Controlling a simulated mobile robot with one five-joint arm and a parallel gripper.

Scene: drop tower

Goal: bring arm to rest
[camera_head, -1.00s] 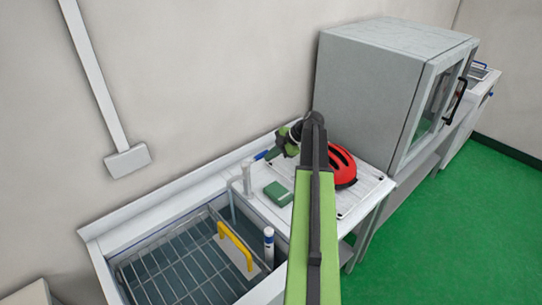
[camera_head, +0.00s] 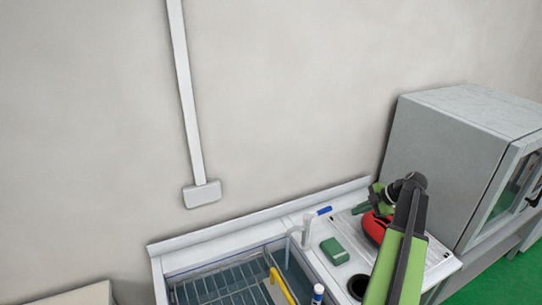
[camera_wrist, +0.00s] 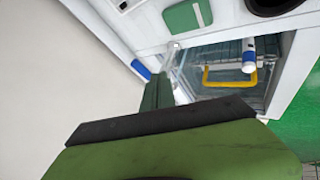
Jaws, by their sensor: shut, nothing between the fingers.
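My arm reaches up from the lower right in the head view, with its dark joint over the red helmet-like thing (camera_head: 372,229). My gripper (camera_head: 359,209) is green, shut and empty. It points left, above the back of the white counter and close to the wall. In the wrist view my gripper's green fingers (camera_wrist: 158,92) show beyond a dark edge of my wrist, pointing toward the tank side. Nothing is held. The red thing is partly hidden behind my arm.
A tank with a wire rack (camera_head: 215,287) and yellow handle (camera_head: 281,286) lies lower left. A green block (camera_head: 334,250), blue item (camera_head: 323,211) and white post (camera_head: 306,231) are on the counter. A grey cabinet (camera_head: 445,150) stands right. The wall has a box (camera_head: 202,193).

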